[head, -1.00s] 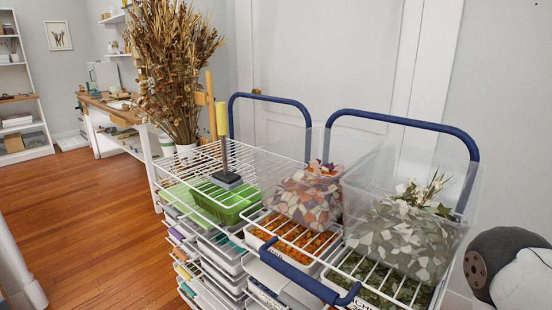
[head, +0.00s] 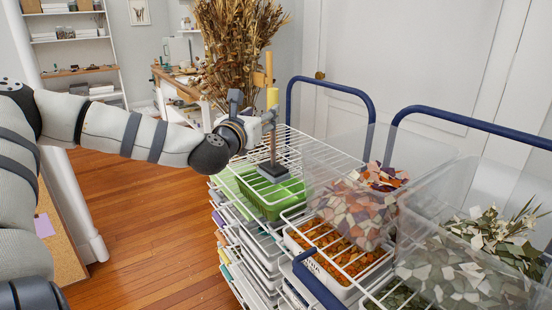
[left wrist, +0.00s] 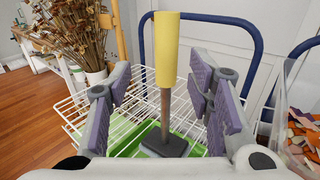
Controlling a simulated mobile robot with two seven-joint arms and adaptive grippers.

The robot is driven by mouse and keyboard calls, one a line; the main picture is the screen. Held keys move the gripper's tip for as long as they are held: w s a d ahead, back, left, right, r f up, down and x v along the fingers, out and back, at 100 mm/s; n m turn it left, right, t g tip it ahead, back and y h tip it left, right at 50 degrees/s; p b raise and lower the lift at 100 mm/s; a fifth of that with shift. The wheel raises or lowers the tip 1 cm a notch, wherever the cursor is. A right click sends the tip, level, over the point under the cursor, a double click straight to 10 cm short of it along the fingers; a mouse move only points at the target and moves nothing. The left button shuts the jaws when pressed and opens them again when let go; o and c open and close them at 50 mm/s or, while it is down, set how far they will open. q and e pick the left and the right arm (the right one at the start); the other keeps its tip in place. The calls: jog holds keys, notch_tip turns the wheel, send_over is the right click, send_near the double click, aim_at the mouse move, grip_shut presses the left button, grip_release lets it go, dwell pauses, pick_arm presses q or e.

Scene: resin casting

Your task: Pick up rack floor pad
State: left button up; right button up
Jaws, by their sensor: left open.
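The rack floor pad seems to be the upright tool with a yellow handle (head: 272,98), a thin grey shaft and a dark flat base (head: 273,172). It stands on the white wire rack top (head: 298,150). My left gripper (head: 257,118) is beside the shaft, just below the yellow handle. In the left wrist view, the open purple-padded fingers (left wrist: 163,92) stand left and right of the tool, with clear gaps to it. The yellow handle (left wrist: 167,48) rises upright between them in the picture, and the dark base (left wrist: 164,145) shows below. My right gripper is not in view.
A green tray (head: 262,200) sits under the wire top. Clear bins with mosaic pieces (head: 350,205) and pale leaves (head: 455,262) stand to the right. Blue cart handles (head: 372,110) rise behind. Dried flowers (head: 235,45) stand behind the gripper. The wooden floor (head: 165,215) at left is open.

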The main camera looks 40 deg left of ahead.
pick_arm(q)
send_over(273, 133)
jog(key=shift+w+a, duration=0.2)
jog(key=shift+w, duration=0.2)
grip_shut()
